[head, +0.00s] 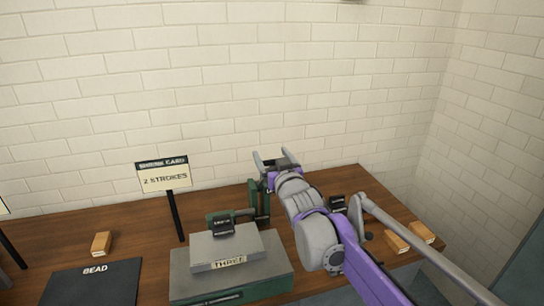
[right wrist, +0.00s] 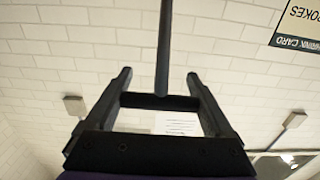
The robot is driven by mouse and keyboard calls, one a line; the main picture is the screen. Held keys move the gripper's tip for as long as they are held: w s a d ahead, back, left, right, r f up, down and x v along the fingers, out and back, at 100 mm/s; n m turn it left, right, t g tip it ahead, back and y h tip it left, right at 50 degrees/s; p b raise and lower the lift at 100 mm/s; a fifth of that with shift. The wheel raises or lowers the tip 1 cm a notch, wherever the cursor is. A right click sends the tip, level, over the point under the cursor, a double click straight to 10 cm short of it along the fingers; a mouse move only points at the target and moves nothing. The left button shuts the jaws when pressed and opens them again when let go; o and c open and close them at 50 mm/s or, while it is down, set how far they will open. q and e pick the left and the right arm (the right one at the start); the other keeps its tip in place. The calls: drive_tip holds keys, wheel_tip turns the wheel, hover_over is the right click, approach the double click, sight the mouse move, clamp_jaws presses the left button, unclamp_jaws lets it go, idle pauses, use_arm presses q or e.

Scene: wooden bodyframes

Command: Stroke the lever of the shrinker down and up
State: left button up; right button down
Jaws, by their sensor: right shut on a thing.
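The shrinker (head: 258,204) is a dark green machine on the bench, partly hidden by my right arm, with a small dark label plate (head: 223,225) in front. My right gripper (head: 275,158) is raised above and behind it, near the wall. In the right wrist view a grey rod, the shrinker's lever (right wrist: 164,45), runs in from the top edge and ends between the fingers of my right gripper (right wrist: 158,75). The gripper is shut on it, though the exact contact is hard to see. My left gripper is not in view.
A grey block marked THREE (head: 228,247) stands in front of the shrinker. A "2 STROKES" card (head: 164,176) stands on a post at its left. A dark BEAD board (head: 92,283) and wooden blocks (head: 101,243) lie on the bench. A grey bar (head: 430,248) slants across the right side.

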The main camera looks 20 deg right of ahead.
drive_tip(key=s+f+t+b, duration=0.2)
drive_tip(key=s+f+b, duration=0.3)
drive_tip(key=f, duration=0.3)
drive_tip(key=s+f+t+b, duration=0.3)
drive_tip(key=s+f+b, duration=0.2)
drive_tip(key=f, duration=0.3)
drive_tip(key=shift+s+d+f+b, duration=0.15)
drive_tip(key=shift+f+b, duration=0.2)
drive_tip(key=shift+b, duration=0.35)
drive_tip(key=shift+c, duration=0.6)
unclamp_jaws()
drive_tip(key=shift+o, duration=0.6)
drive_tip(key=shift+s, duration=0.15)
drive_tip(key=shift+s, duration=0.1)
